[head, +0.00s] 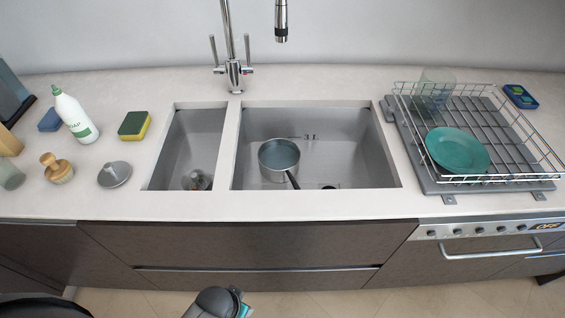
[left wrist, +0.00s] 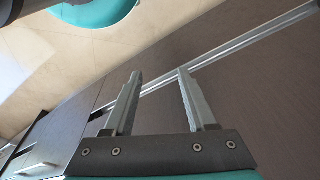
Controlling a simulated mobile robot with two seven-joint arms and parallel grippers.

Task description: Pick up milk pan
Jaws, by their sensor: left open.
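The milk pan (head: 279,156) is a small grey metal pan with a dark handle. It sits in the larger right basin of the sink (head: 335,127), with its handle pointing toward the front right. In the left wrist view my left gripper (left wrist: 160,75) is open, with nothing between its fingers, in front of the dark cabinet fronts. The pan is not in the left wrist view. In the head view only part of my arm shows at the bottom edge, below the counter and well apart from the pan. My right gripper is not in view.
A tall faucet (head: 234,70) stands behind the sink. A wire dish rack (head: 510,150) with a teal plate (head: 457,150) and a glass is on the right. A soap bottle (head: 75,117), a sponge (head: 134,125) and a brush (head: 57,168) stand on the left. The front counter strip is clear.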

